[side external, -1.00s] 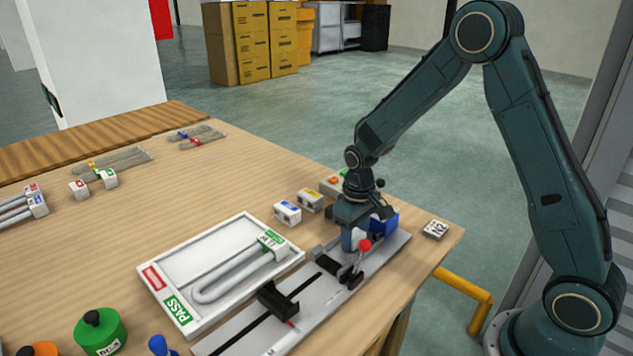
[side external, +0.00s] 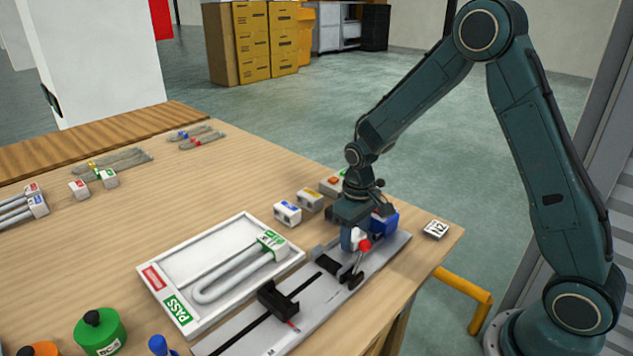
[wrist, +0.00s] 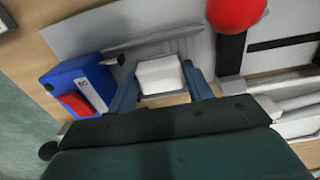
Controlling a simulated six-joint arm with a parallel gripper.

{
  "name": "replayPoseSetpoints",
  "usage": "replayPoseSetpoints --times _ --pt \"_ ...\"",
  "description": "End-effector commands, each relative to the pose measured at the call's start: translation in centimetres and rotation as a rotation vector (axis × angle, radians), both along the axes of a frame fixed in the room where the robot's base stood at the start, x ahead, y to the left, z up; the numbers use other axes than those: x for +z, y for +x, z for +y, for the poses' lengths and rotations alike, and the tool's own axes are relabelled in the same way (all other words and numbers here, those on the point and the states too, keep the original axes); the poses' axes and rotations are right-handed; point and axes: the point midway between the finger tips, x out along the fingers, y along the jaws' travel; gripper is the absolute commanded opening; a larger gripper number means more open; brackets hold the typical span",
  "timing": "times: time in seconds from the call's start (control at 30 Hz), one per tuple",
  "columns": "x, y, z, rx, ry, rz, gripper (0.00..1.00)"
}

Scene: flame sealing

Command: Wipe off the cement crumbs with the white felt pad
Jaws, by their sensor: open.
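A white block (wrist: 161,75), which looks like the felt pad, lies between the two blue fingers of my gripper (wrist: 163,88) in the wrist view. The jaws are open around it, and I cannot tell whether either finger touches it. In the side view my gripper (side external: 353,240) is low over the far right end of the grey sealing fixture (side external: 255,335), beside a red-knobbed lever (side external: 364,245). The white block is mostly hidden there. I cannot make out any cement crumbs in either view.
A blue box with a red front (wrist: 75,95) stands close left of the fingers in the wrist view. The red knob (wrist: 236,10) is close on the right. A white tray (side external: 160,258) holds a bent tube. Small labelled blocks (side external: 288,212) stand behind the fixture.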

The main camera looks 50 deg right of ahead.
Motion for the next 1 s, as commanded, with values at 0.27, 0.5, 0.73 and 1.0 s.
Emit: replayPoseSetpoints --times 0.27,0.5,0.73,1.0 --pt "0.01 0.01 0.00 0.000 0.000 0.000 0.39" --pt "0.00 0.00 0.00 0.000 0.000 0.000 0.13" --pt "-0.03 0.00 -0.10 0.000 0.000 0.000 0.13" --pt "-0.05 -0.01 -0.90 -0.001 0.000 0.001 0.13"
